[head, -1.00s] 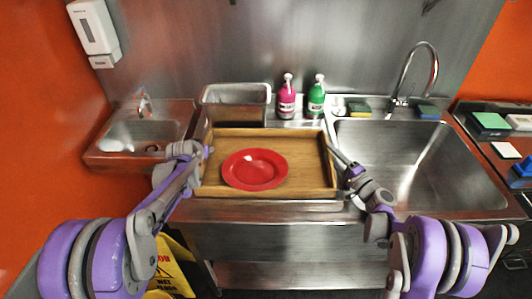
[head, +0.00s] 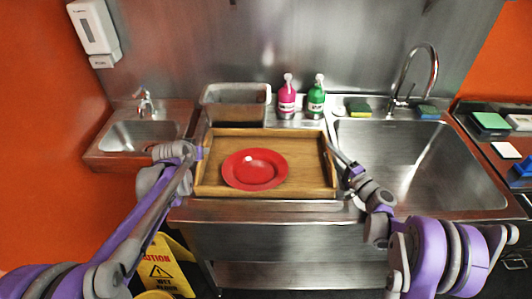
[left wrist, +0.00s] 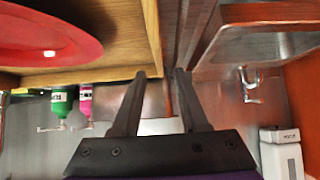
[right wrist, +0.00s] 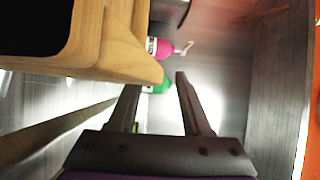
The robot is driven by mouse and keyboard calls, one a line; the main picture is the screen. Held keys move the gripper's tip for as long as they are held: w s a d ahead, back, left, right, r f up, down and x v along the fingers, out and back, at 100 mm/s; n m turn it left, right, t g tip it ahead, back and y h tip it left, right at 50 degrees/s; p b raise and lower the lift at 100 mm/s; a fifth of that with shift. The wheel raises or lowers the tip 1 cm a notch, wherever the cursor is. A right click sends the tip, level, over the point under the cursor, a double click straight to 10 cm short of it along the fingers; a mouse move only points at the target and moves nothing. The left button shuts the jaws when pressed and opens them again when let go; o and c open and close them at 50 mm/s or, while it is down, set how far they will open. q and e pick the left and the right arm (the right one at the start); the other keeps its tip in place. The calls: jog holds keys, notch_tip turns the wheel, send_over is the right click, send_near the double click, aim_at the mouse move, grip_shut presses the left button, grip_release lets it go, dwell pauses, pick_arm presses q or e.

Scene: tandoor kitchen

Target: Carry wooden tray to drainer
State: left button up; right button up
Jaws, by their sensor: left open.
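The wooden tray (head: 310,187) lies level on the steel counter between the two sinks, with a red plate (head: 255,169) on it. The tray's side wall (left wrist: 154,30) and the plate (left wrist: 45,35) show in the left wrist view. My left gripper (head: 203,152) is open at the tray's left side, with one fingertip close to the outer wall; contact is unclear. My right gripper (head: 335,153) is at the right side. In the right wrist view its fingers (right wrist: 158,82) are apart, close to the tray's edge (right wrist: 125,55), with no clear grip. I cannot make out a drainer.
A steel bin (head: 234,103) and pink (head: 287,98) and green (head: 316,98) bottles stand behind the tray. The large sink (head: 420,165) is at right, a small sink (head: 140,135) at left. A yellow wet-floor sign (head: 165,268) stands below.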

pick_arm(q)
jog(key=shift+s+r, duration=0.2)
pick_arm(e)
jog(key=shift+s+d, duration=0.2)
jog(key=shift+s, duration=0.05)
jog(key=v, duration=1.1)
jog(key=shift+s, duration=0.15)
pick_arm(q)
jog(key=shift+s, duration=0.1)
pick_arm(e)
jog(key=shift+d, duration=0.1)
